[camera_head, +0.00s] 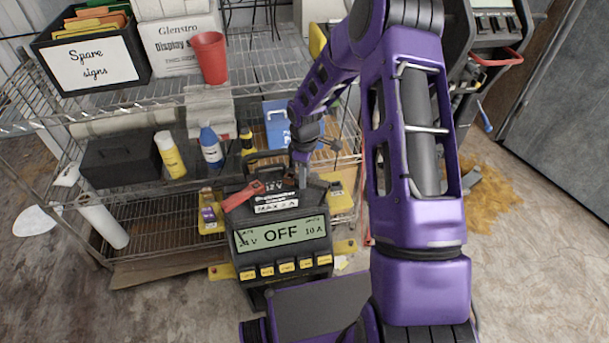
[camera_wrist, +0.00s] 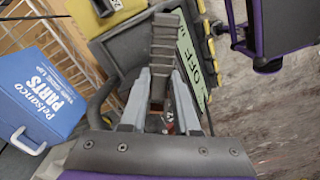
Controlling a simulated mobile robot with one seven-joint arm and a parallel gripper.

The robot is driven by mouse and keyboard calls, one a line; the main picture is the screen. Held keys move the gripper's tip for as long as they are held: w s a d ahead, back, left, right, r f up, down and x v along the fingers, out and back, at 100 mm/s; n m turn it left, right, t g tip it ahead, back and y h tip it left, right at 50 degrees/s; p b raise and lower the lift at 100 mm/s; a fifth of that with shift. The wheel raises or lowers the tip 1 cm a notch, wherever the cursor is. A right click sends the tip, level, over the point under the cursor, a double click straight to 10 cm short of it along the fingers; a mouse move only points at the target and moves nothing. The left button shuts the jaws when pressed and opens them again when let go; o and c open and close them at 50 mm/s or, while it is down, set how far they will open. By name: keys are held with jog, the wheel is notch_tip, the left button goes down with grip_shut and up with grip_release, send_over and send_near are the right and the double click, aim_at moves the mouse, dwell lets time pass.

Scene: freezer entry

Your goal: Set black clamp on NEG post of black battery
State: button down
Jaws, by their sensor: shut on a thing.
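My gripper (camera_head: 303,178) is low over the top of a black charger (camera_head: 240,252), whose display reads OFF. In the wrist view its grey fingers (camera_wrist: 160,85) are shut on a dark, ridged piece that looks like the black clamp (camera_wrist: 165,45). In the head view the clamp (camera_head: 318,183) shows as a dark shape by the fingertips. A red clamp (camera_head: 242,196) lies at the charger's top left. I cannot pick out the black battery or its NEG post for sure. Whether the black clamp touches anything but my fingers is unclear.
Yellow-and-black units (camera_head: 210,213) flank the charger.

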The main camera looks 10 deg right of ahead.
jog(key=shift+f+b, duration=0.45)
jog(key=shift+f, duration=0.2)
jog(key=c, duration=0.6)
grip_release()
notch_tip(320, 180, up, 17)
jog(key=shift+r+p, duration=0.2)
jog(key=shift+p, duration=0.8)
